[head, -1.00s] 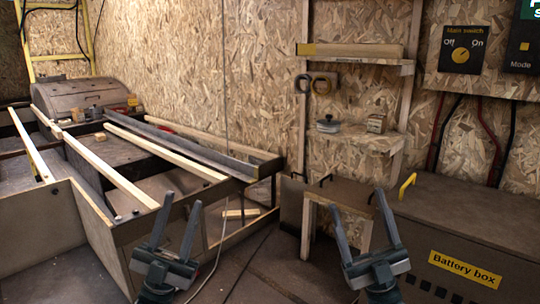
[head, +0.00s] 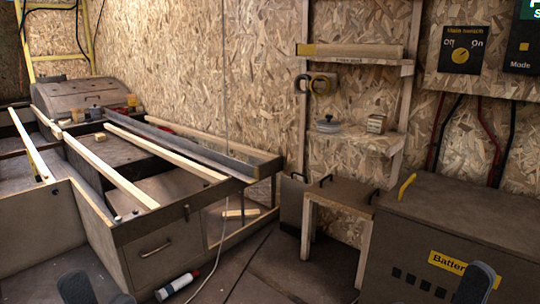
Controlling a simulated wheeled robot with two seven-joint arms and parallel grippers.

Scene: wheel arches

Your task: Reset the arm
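My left gripper (head: 99,294) is at the bottom edge at the left. Two dark fingertips show there, apart, with nothing seen between them. My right gripper (head: 477,285) is at the bottom edge at the right, in front of the battery box (head: 460,225). Only one dark fingertip shows clearly, so its opening cannot be judged. The rest of both grippers and my arms is below the view.
A wooden frame (head: 100,170) with slats and a drawer (head: 155,250) fills the left. A white and red bottle (head: 177,286) lies on the floor before it. Shelves (head: 350,137) hang on the back wall. The middle floor (head: 265,275) is clear.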

